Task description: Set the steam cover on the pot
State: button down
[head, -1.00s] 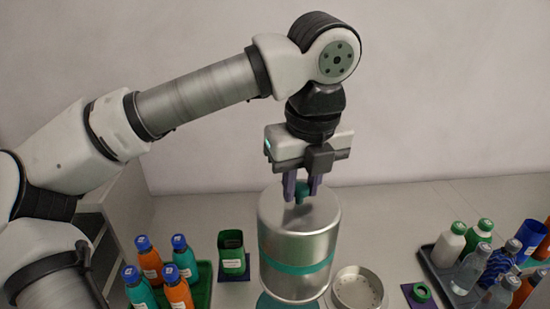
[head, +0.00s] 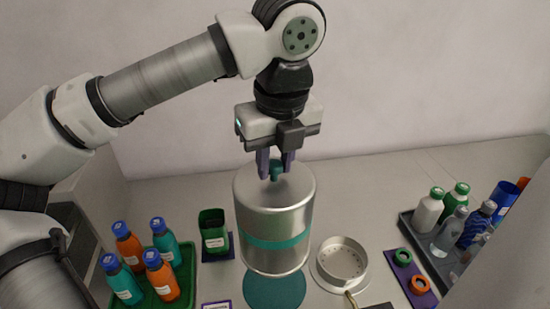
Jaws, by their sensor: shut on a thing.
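The steam cover (head: 274,218) is a tall silver cylinder with a teal band and a small green knob (head: 276,172) on top. My gripper (head: 276,168) is shut on this knob from above, and the cover hangs upright. It appears to be raised above a round teal mat (head: 274,292), whose back part it hides. The pot seems to be the low round metal vessel (head: 331,273) with a perforated inside, just right of the cover. Its top is uncovered, and a thin brass-coloured part shows at its front. The cover is beside it, not over it.
A green tray (head: 185,284) of orange and teal bottles and a green open container (head: 213,232) stand left. At right are a purple mat (head: 428,299) with green and orange rings and a dark tray (head: 408,228) of bottles. Bare counter lies behind the cover.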

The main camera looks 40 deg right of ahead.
notch_tip(320, 180, down, 16)
jog(key=b, duration=1.4)
dwell(2.2)
jog(key=shift+r, duration=0.1)
jog(key=c, duration=0.6)
grip_release()
jog(key=shift+r, duration=0.15)
jog(key=shift+r+p, duration=1.75)
jog(key=shift+r, duration=1.15)
